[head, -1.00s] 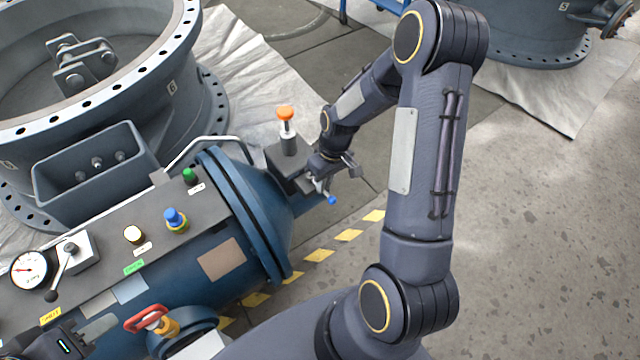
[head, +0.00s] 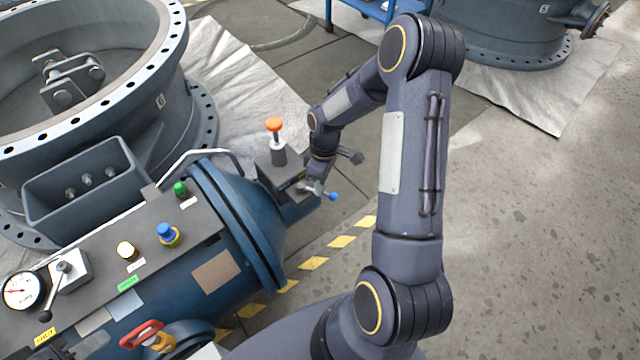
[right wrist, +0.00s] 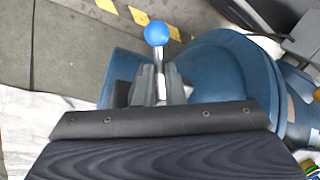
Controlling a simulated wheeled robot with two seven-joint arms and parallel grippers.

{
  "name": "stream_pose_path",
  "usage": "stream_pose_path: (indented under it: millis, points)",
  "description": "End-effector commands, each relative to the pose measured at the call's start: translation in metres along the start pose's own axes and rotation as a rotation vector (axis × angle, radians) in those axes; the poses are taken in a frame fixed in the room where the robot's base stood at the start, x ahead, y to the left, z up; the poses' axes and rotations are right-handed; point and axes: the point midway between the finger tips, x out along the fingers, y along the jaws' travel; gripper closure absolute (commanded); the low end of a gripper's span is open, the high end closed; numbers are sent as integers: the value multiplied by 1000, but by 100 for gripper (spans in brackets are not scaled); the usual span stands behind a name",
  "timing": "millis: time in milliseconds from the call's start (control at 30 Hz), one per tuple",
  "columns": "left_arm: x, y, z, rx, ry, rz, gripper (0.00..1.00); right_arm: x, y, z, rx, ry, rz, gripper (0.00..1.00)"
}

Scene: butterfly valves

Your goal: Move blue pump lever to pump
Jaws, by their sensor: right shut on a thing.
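The blue-knobbed lever (head: 333,196) is at the far end of the blue vessel, beside a dark box (head: 282,172) with an orange-topped post (head: 275,126). My right gripper (head: 317,187) is shut on the lever's metal shaft. In the right wrist view, the blue ball (right wrist: 157,33) stands out beyond the fingers (right wrist: 161,84) on a short silver rod. The lever's base is hidden behind the gripper. I cannot tell which part is the pump. My left gripper (head: 92,344) shows only partly at the lower left edge; its jaw opening is not visible.
The blue vessel (head: 250,225) carries a panel with a gauge (head: 22,291), buttons and a small black-knobbed lever (head: 62,268). A red handle (head: 142,334) is in front. A large flanged valve (head: 150,100) stands at left. The floor at right is clear.

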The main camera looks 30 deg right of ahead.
Motion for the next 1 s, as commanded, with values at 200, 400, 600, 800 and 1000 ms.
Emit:
stream_pose_path:
  millis: [200, 400, 600, 800, 1000]
  points:
    - [0, 0, 0, 0, 0, 0, 64, 0, 1, 1, -6, -3, 4, 100]
    - [0, 0, 0, 0, 0, 0, 64, 0, 2, 1, -6, -2, 4, 79]
    - [0, 0, 0, 0, 0, 0, 64, 0, 1, 0, -4, -1, 3, 68]
    - [-1, 0, -1, 0, 0, 0, 64, -4, 1, 0, -3, 0, 3, 68]
    - [-9, 4, -4, 0, 0, 0, 64, -34, 1, 0, -4, 2, 6, 68]
